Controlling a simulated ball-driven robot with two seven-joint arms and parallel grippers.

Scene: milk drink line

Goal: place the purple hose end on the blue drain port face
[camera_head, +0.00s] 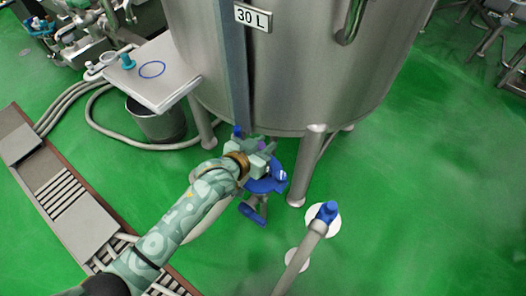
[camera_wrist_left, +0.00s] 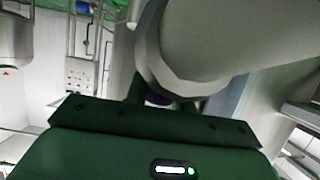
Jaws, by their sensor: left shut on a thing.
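My left gripper (camera_head: 262,148) is at the foot of the steel tank, shut on the purple hose end (camera_head: 262,145). Only a small purple patch of it shows between the fingers. In the left wrist view a dark purple bit (camera_wrist_left: 157,99) shows beyond the gripper body, under a large pale cylinder. Blue drain fittings (camera_head: 267,186) are just below and beside the gripper, with a blue handle (camera_head: 253,214) lower down. The gripper and arm partly cover them. I cannot tell which surface is the port face, or whether the hose end touches it. My right gripper is not in view.
The steel tank (camera_head: 290,70) and its legs (camera_head: 307,170) stand close around the gripper. A side table (camera_head: 160,75) and a bucket (camera_head: 157,122) are at left. A blue-topped pipe (camera_head: 312,240) rises at lower right.

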